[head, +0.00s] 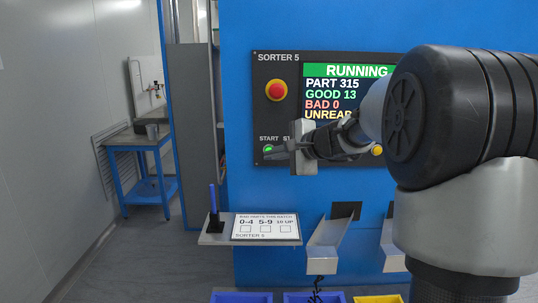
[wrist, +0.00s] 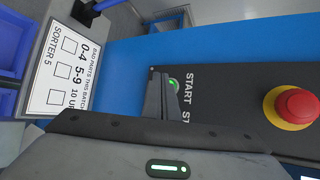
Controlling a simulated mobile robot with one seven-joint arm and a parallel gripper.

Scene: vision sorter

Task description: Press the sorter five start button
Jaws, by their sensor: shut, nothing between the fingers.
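The sorter five panel (head: 285,125) is dark and set in a blue machine front. Its screen (head: 345,90) reads RUNNING, PART 315, GOOD 13, BAD 0, with a further line partly hidden by my arm. The green start button (head: 268,148) is at the panel's lower left under the START label; it appears lit in the wrist view (wrist: 174,84). My gripper (head: 276,154) is shut and empty, its fingertips at the button. In the wrist view the fingertips (wrist: 158,92) overlap the button's edge; I cannot tell whether they touch it.
A red emergency stop (head: 276,90) on a yellow base sits above the start button. A shelf with a white tally card (head: 265,227) and a blue pen (head: 212,198) is below. Metal chutes (head: 328,245) lead toward blue and yellow bins. A blue-legged table (head: 148,165) stands left.

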